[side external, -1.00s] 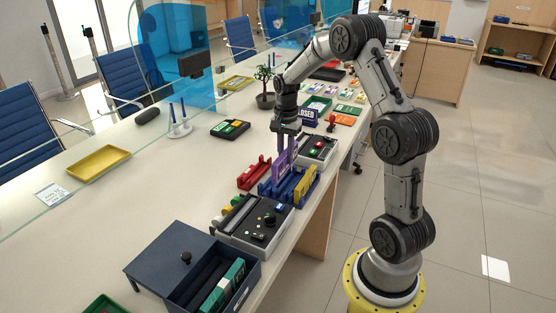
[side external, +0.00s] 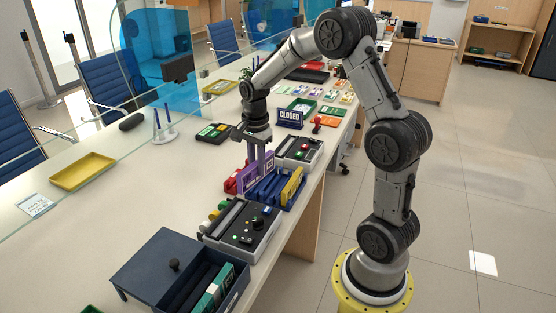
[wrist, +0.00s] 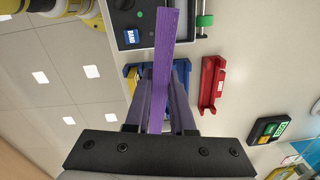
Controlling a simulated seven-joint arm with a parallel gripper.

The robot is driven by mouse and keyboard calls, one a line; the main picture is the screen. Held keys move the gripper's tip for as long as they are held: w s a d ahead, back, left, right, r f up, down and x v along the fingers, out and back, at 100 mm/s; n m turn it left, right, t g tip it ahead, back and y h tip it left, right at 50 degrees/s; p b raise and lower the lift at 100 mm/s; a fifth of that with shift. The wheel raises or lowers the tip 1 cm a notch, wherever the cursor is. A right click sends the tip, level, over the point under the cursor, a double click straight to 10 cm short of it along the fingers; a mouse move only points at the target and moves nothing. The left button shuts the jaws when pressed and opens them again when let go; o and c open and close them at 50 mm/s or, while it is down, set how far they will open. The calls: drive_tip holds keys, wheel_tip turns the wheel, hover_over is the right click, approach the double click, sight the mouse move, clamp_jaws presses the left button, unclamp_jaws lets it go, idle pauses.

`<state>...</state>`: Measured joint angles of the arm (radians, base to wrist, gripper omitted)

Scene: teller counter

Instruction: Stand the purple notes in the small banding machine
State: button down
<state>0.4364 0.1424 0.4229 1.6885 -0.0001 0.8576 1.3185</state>
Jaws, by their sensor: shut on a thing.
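My gripper (side external: 257,146) is shut on the purple notes (side external: 255,173) and points down. The purple bundle stands on edge in the jaws, beside the blue rack; whether its lower edge touches anything is hidden. In the wrist view the purple notes (wrist: 165,65) show as a long strip between the fingers, reaching toward a dark machine marked BAND (wrist: 130,38). That grey-and-black machine (side external: 240,228) is nearer the camera in the side view. Another similar, smaller-looking machine (side external: 298,150) stands beyond the rack. I cannot tell which is the small banding machine.
The blue rack (side external: 268,196) holds a yellow bundle (side external: 292,186). A red rack (side external: 232,184) lies left of the notes, partly hidden. A dark open drawer box (side external: 165,262) is at the front.

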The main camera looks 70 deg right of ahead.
drive_tip(key=shift+w+a+f+n, duration=0.35)
drive_tip(key=shift+w+a+f, duration=0.6)
drive_tip(key=shift+a, duration=0.6)
drive_tip(key=shift+w+a+f+n, duration=0.4)
drive_tip(key=shift+w+a+f, duration=0.25)
drive_tip(key=shift+a+f, duration=0.75)
drive_tip(key=shift+w+a+f+n, duration=0.35)
drive_tip(key=shift+w+a+f, duration=0.5)
drive_tip(key=shift+a, duration=0.9)
drive_tip(key=shift+f, duration=0.2)
drive_tip(key=shift+f, duration=0.9)
drive_tip(key=c, duration=0.7)
unclamp_jaws()
drive_tip(key=shift+r, duration=0.1)
drive_tip(key=shift+r, duration=3.45)
